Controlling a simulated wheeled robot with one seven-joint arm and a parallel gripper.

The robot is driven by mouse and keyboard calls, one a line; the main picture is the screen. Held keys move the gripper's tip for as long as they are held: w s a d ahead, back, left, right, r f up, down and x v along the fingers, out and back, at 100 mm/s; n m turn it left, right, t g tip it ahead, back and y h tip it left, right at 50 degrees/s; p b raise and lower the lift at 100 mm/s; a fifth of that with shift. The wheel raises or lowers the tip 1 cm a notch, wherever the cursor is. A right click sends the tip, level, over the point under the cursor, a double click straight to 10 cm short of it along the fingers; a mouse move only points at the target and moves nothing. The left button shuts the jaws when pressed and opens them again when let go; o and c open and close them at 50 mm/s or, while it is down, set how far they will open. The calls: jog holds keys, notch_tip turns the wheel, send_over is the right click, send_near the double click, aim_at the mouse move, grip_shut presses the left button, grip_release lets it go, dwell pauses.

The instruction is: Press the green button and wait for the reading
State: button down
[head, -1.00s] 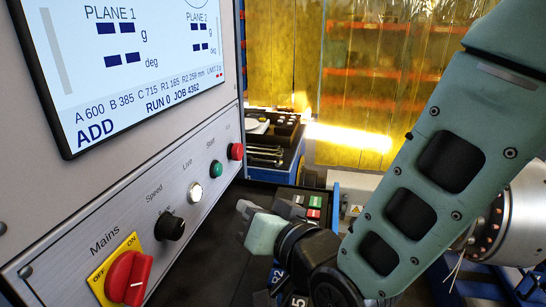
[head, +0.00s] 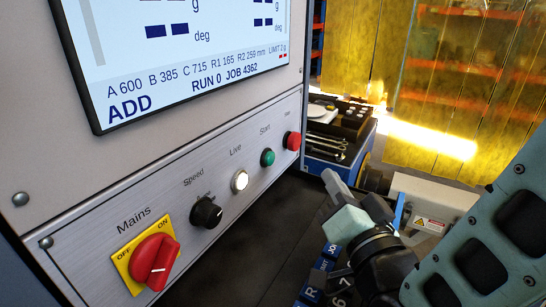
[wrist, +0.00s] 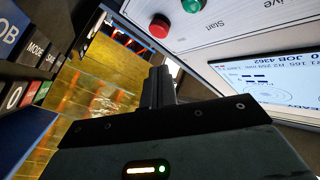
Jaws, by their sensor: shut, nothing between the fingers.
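The green button (head: 267,157), labelled Start, is on the sloping grey control panel (head: 110,200) in the head view. It also shows at the top edge of the wrist view (wrist: 192,5). My gripper (head: 329,178) is shut and empty, to the right of the green button and slightly lower in the picture, apart from it. In the wrist view my closed fingers (wrist: 158,84) are below the red button and do not touch the panel. The screen (head: 190,60) above shows dark blocks for g and deg, with "ADD" and "RUN 0 JOB 4362".
A red button (head: 292,141) sits just right of the green one. A lit white Live button (head: 240,180), a black Speed knob (head: 206,212) and a red mains switch (head: 154,262) lie to the left. Dark keys (head: 318,276) are below my arm. A tool tray (head: 335,130) stands behind.

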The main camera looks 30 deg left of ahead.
aim_at(269, 158)
jog(key=a, duration=0.8)
jog(key=shift+w+p, duration=0.3)
jog(key=shift+p, duration=0.1)
jog(key=shift+a, duration=0.1)
dwell(1.5)
jog(key=shift+a+b, duration=0.3)
jog(key=shift+b, duration=0.1)
